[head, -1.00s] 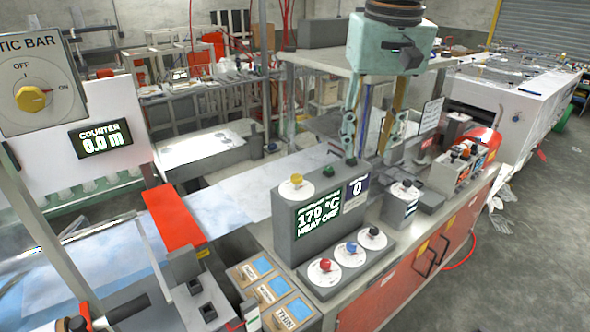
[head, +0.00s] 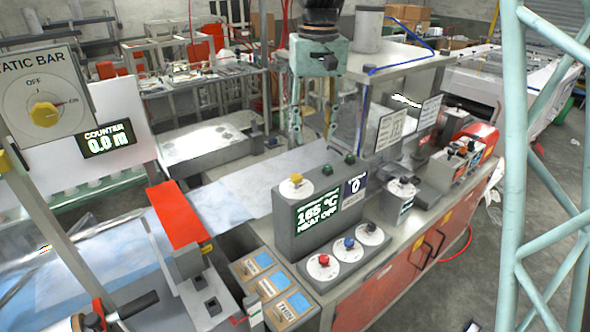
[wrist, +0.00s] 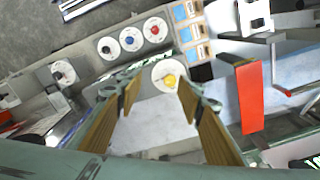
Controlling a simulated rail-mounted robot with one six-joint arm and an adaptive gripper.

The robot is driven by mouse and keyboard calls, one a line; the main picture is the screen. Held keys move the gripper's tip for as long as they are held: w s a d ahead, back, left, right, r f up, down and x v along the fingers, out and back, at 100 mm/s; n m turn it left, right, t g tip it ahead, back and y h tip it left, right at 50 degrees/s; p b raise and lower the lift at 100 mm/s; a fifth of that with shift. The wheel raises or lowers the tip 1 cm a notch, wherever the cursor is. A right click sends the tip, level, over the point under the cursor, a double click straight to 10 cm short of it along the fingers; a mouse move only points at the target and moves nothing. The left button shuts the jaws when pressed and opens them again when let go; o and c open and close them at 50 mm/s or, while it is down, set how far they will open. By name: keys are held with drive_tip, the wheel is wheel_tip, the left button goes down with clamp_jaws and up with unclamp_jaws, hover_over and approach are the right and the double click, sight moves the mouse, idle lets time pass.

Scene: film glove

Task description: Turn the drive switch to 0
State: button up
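Several round dial switches are in view; their labels are too small to read, so I cannot tell which is the drive switch. On the sloped panel sit a red-knob dial (head: 323,261), a blue-knob dial (head: 348,244) and a black-knob dial (head: 372,229). A yellow-knob dial (head: 296,182) is on top of the grey display box. Another black-knob dial (head: 403,183) stands on a small box to the right. My gripper (head: 296,138) hangs above and behind the display box. In the wrist view it is open and empty, with the yellow-knob dial (wrist: 170,80) beyond its fingertips.
The display (head: 318,215) reads 165 °C, HEAT OFF; a small display (head: 355,187) reads 0. A static bar switch (head: 44,113) and a counter at 0.0 m (head: 107,138) are at left. Green buttons, upright signs (head: 390,130) and a clear-sided frame stand near my gripper.

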drive_tip(key=p, duration=0.2)
hover_over(297, 175)
wheel_tip(297, 175, down, 3)
drive_tip(key=shift+s+a, duration=0.1)
drive_tip(key=shift+s, duration=0.05)
drive_tip(key=shift+f, duration=0.1)
drive_tip(key=shift+f, duration=6.75)
drive_tip(key=c, duration=0.9)
